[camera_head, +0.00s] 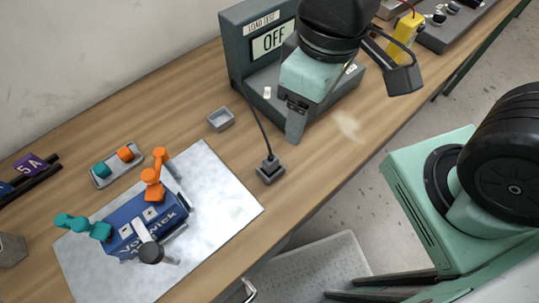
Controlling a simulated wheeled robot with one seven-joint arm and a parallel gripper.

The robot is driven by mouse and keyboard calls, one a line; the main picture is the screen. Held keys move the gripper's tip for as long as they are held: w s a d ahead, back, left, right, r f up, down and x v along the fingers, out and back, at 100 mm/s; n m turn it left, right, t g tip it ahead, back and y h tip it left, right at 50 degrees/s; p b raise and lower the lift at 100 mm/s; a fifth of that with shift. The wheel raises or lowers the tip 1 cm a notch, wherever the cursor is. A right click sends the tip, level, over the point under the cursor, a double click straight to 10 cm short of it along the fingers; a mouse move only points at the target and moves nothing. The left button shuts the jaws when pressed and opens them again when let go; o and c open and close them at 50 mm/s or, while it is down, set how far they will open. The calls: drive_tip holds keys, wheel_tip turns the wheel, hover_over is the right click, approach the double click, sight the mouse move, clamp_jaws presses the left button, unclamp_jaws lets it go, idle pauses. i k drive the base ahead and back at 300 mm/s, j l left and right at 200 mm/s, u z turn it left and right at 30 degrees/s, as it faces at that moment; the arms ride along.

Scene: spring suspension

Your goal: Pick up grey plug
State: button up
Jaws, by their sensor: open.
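The grey plug (269,170) stands on the wooden bench, just right of the white mat. A dark cable runs from its top up and left towards the load test box. My gripper (296,122) hangs above the bench, up and right of the plug and apart from it. Its fingers point down and are open. Part of the fingers and the gap between them is hard to make out from this side. Nothing shows between them.
The load test box (235,50) reading OFF stands behind my gripper. A blue device (135,222) with orange and teal clamps lies on the mat (225,205). A yellow meter (405,33) stands upper right.

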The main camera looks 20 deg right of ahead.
sight(271, 166)
drive_tip(key=k+j+u, duration=0.1)
drive_tip(key=j, duration=0.2)
drive_tip(key=k+j+u, duration=0.25)
drive_tip(key=j, duration=0.35)
drive_tip(key=k+j+u, duration=0.25)
drive_tip(key=j, duration=0.45)
drive_tip(key=k, duration=0.1)
